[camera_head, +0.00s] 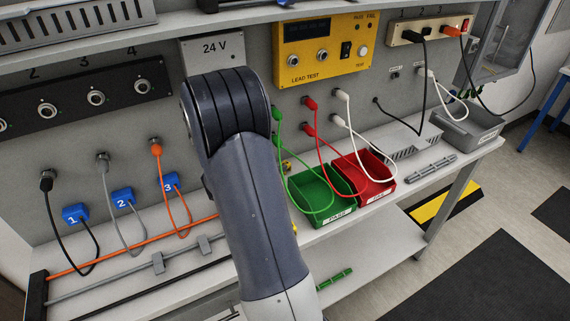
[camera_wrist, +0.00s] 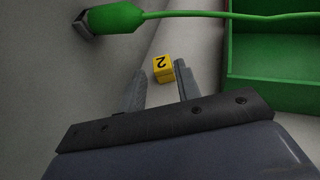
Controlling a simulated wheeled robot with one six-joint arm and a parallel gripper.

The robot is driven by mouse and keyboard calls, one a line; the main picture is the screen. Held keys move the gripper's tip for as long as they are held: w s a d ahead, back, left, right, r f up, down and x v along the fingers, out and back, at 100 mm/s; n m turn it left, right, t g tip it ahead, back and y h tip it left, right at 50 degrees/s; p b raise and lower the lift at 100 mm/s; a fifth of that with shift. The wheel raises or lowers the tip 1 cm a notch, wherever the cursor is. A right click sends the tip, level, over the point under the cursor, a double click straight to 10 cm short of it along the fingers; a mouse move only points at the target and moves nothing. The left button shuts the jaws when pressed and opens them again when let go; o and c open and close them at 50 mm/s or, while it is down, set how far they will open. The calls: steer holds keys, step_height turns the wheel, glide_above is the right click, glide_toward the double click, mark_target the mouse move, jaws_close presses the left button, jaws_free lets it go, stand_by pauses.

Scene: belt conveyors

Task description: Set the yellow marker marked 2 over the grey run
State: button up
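The yellow marker (camera_wrist: 163,69), a small block with a dark 2, lies on the pale bench surface in the camera_wrist view. My gripper (camera_wrist: 160,76) is open. Its two fingers point toward the marker, which shows between and just beyond the fingertips; I cannot tell whether they touch it.
A green bin (camera_head: 303,202) and a red bin (camera_head: 377,197) stand right of my arm. The green bin's wall (camera_wrist: 231,72) is close to my right finger. A green plug (camera_wrist: 115,18) and its lead cross above the marker. Blue tags (camera_head: 122,197) hang on leads at the left.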

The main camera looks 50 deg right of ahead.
steer(key=v, duration=0.2)
steer(key=shift+a+r, duration=0.1)
steer(key=shift+a, duration=0.2)
steer(key=shift+o, duration=0.7)
steer(key=shift+a+r, duration=0.15)
steer(key=shift+a, duration=0.15)
steer(key=shift+o, duration=1.2)
steer(key=shift+p+v, duration=0.9)
steer(key=shift+p, duration=0.2)
steer(key=shift+s+a+f, duration=0.2)
steer(key=shift+s+f, duration=0.05)
steer(key=p+x, duration=0.1)
steer(key=x, duration=0.3)
steer(key=shift+d+f, duration=0.2)
steer(key=shift+d, duration=0.05)
steer(key=shift+p+x, duration=0.9)
steer(key=shift+x, duration=2.15)
